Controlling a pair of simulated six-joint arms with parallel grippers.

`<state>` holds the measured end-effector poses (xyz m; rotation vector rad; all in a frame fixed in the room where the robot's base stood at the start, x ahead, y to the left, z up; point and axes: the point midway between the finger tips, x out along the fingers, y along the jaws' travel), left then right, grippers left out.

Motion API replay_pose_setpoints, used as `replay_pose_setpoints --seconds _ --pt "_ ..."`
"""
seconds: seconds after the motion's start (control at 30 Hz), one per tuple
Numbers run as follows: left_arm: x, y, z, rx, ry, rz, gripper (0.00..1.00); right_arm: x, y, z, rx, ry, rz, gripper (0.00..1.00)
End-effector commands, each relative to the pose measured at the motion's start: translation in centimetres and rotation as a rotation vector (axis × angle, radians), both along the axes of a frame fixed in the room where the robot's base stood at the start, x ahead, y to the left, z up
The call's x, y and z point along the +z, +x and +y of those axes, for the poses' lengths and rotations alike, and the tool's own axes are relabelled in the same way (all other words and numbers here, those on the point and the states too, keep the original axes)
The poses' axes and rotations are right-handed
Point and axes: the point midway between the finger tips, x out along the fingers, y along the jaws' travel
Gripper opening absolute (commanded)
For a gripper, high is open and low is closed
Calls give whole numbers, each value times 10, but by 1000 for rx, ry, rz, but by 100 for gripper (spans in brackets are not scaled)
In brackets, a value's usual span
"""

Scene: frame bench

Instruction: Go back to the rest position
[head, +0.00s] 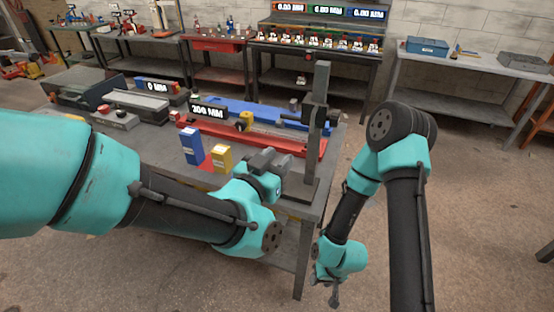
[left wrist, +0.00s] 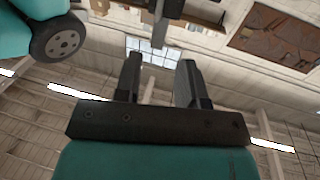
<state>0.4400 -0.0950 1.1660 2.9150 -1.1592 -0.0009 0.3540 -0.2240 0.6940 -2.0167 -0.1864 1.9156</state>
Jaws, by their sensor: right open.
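My left gripper (head: 268,160) is above the near right part of the bench, close to the dark upright post. In the left wrist view its two fingers (left wrist: 160,62) stand apart with nothing between them, and the ceiling and a window show through the gap. My right gripper (head: 334,292) hangs low beside the bench's right end, over the floor. It is small in the picture, open, and no object shows in it.
The grey bench (head: 322,197) carries a dark post (head: 317,110), a red rail (head: 300,148), a blue rail (head: 235,107), a blue box (head: 191,147) and a yellow box (head: 221,158). The left arm reaches across its near side. The floor on the right (head: 480,220) is clear.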

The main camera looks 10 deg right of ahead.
Motion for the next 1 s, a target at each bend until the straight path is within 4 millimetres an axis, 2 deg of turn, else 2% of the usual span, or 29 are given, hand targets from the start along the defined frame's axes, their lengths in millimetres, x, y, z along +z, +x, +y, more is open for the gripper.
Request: replay_pose_setpoints --seconds 0.43,0.57,0.67,0.77,0.9,1.0 --pt "-1 0 0 1 1 1 37 0 0 0 0 0 0 43" --pt "-13 7 6 13 17 30 37 0 0 0 0 0 0 43" --pt "-37 20 18 36 46 88 37 0 0 0 0 0 0 43" --pt "-75 36 39 70 86 180 37 0 0 0 0 0 0 43" --pt "-139 54 78 130 145 348 37 0 0 0 0 0 0 43" --pt "-184 61 108 172 179 472 37 0 0 0 0 0 0 43"
